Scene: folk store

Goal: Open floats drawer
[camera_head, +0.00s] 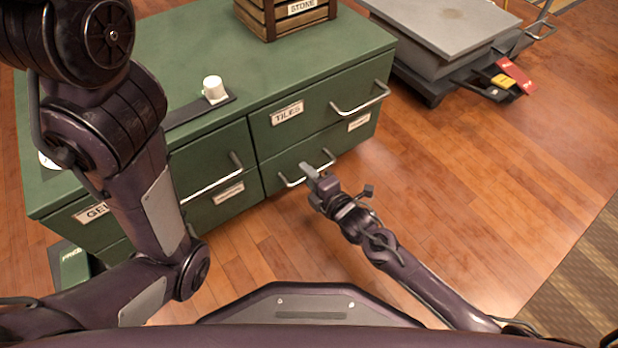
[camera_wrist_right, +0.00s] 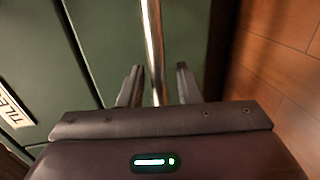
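A green drawer cabinet (camera_head: 290,75) fills the upper middle of the head view. No label I can read says floats. The upper right drawer is labelled TILES (camera_head: 287,112). Below it is a shut drawer (camera_head: 325,147) with a small label too small to read and a metal bar handle (camera_head: 290,183). My right gripper (camera_head: 312,172) is at that handle. In the right wrist view, the bar (camera_wrist_right: 153,45) runs between the two fingers of my right gripper (camera_wrist_right: 160,85), which stand apart with gaps on both sides. My left arm crosses the left side; its gripper is out of view.
A white cup (camera_head: 214,88) and a wooden crate marked STONE (camera_head: 290,15) stand on the cabinet top. A grey platform cart (camera_head: 445,25) is at the upper right. Wooden floor (camera_head: 480,190) on the right is clear.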

